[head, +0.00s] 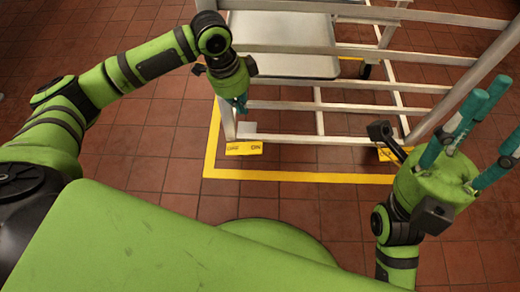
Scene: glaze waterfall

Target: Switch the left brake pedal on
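The left brake pedal (244,148) is a yellow plate with the words OFF and ON, low at the foot of the rack's left front post. A pale block stands just behind it. My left gripper (239,105) points down above the pedal, beside the post and apart from the pedal. Its teal fingers look drawn together, with nothing seen between them. My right gripper (478,140) is at the right, its teal fingers spread apart and empty. Whether the left pedal is tipped to OFF or ON is too small to tell.
The white wheeled rack (290,107) stands ahead with a grey tray (290,66) in it. A second yellow pedal (391,154) is at its right post, partly hidden by my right gripper. Yellow tape (300,177) borders the rack on red tiles. The floor at left is clear.

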